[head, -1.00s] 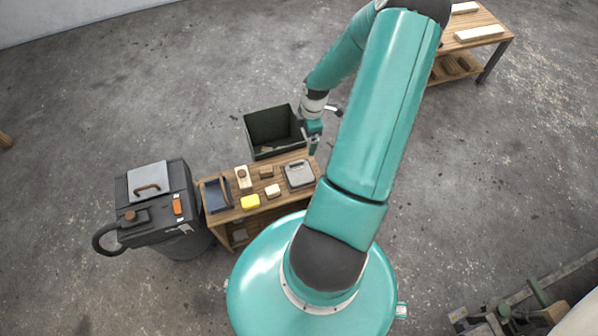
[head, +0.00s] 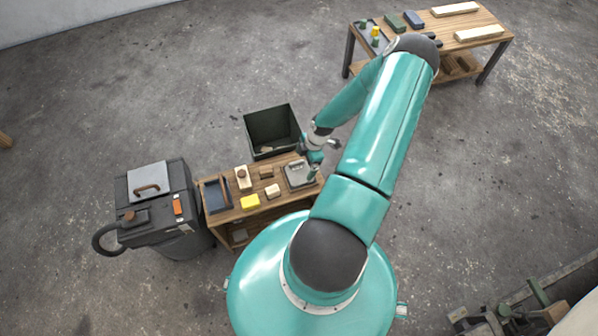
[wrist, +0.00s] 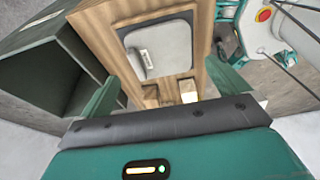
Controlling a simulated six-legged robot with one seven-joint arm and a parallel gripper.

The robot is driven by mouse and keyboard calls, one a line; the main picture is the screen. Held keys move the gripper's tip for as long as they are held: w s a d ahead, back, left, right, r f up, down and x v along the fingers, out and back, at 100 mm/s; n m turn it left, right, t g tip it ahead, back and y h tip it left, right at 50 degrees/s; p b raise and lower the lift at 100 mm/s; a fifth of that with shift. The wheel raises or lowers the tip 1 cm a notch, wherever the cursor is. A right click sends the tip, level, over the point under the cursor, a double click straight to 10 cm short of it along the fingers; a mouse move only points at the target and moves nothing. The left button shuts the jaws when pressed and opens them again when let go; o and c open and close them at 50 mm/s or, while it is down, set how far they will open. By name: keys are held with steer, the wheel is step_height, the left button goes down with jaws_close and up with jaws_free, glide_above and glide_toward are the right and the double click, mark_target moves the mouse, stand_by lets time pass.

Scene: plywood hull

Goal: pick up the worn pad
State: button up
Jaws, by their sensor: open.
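I cannot tell for sure which thing is the worn pad. Small blocks lie on the low wooden table (head: 236,213): a brown block (head: 266,172), a tan block (head: 272,190), a yellow block (head: 250,202) and a pale block with a dark knob (head: 243,177). A grey tray-like item (head: 297,174) lies at the table's right end; it also shows in the wrist view (wrist: 172,48). My gripper (head: 313,168) is over the table's right end, close to the grey item. In the wrist view my gripper (wrist: 166,88) has its green fingers wide apart, with nothing between them.
A dark open bin (head: 272,127) stands behind the table, with something pale inside. A dark tray (head: 217,194) lies at the table's left end. A black machine with a hose (head: 165,215) stands to the left. Another wooden table (head: 470,30) is at the upper right.

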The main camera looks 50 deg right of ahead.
mark_target(299, 173)
steer(key=x, duration=0.5)
steer(key=shift+a+f, duration=0.15)
steer(key=shift+a, duration=0.05)
steer(key=c, duration=0.8)
steer(key=shift+o, duration=0.2)
steer(key=shift+r, duration=0.55)
step_height(299, 173, up, 2)
steer(key=shift+r, duration=0.1)
steer(key=s+a+r, duration=0.9)
steer(key=s+a, duration=0.1)
steer(key=shift+r, duration=0.4)
